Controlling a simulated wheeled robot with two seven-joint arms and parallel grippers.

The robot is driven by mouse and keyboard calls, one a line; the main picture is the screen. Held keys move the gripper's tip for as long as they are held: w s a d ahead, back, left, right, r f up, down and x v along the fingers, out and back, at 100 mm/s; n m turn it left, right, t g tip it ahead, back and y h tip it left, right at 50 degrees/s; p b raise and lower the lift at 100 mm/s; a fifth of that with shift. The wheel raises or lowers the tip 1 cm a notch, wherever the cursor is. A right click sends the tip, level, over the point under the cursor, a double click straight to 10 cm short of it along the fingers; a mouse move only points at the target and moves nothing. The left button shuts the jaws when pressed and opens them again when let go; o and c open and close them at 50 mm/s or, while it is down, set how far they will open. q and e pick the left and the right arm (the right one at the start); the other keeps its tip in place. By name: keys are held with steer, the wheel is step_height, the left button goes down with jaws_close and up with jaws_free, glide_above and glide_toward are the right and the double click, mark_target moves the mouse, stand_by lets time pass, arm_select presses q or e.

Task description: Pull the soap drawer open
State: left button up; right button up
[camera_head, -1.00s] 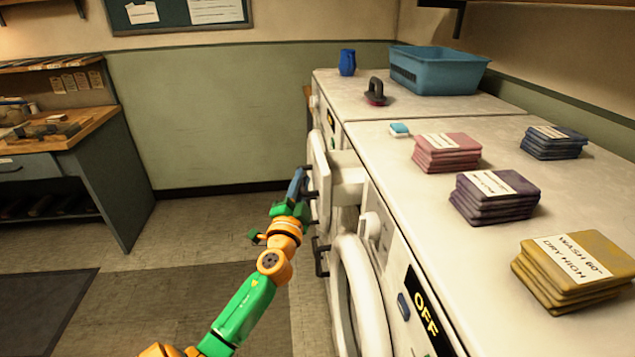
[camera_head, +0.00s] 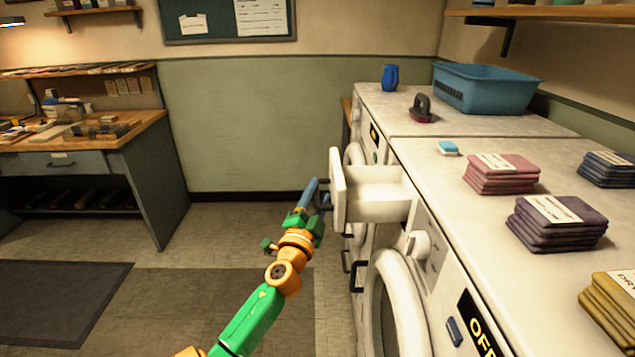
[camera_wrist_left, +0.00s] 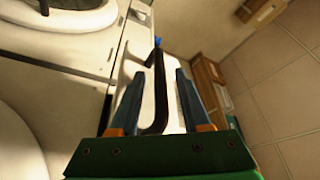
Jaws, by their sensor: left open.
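The white soap drawer (camera_head: 376,207) stands pulled out from the front of the near washing machine (camera_head: 425,222). Its upright front panel (camera_head: 338,190) has a dark bar handle (camera_head: 325,197) on the outside. My left gripper (camera_head: 309,192), with blue fingers, is just outside the handle. In the left wrist view, the left gripper (camera_wrist_left: 160,102) is open, with the dark handle (camera_wrist_left: 158,85) between its fingers. Whether a finger touches the handle cannot be told. My right gripper is not in view.
A round door (camera_head: 395,300) and a white knob (camera_head: 418,244) are on the machine near the drawer. Folded cloth stacks (camera_head: 500,174) and a blue basket (camera_head: 487,92) stand on top. The floor (camera_head: 225,240) left of the machines is clear.

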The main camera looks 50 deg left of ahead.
arm_select(q)
steer(key=b+v, duration=0.1)
steer(key=v, duration=0.6)
steer(key=shift+s+f, duration=0.1)
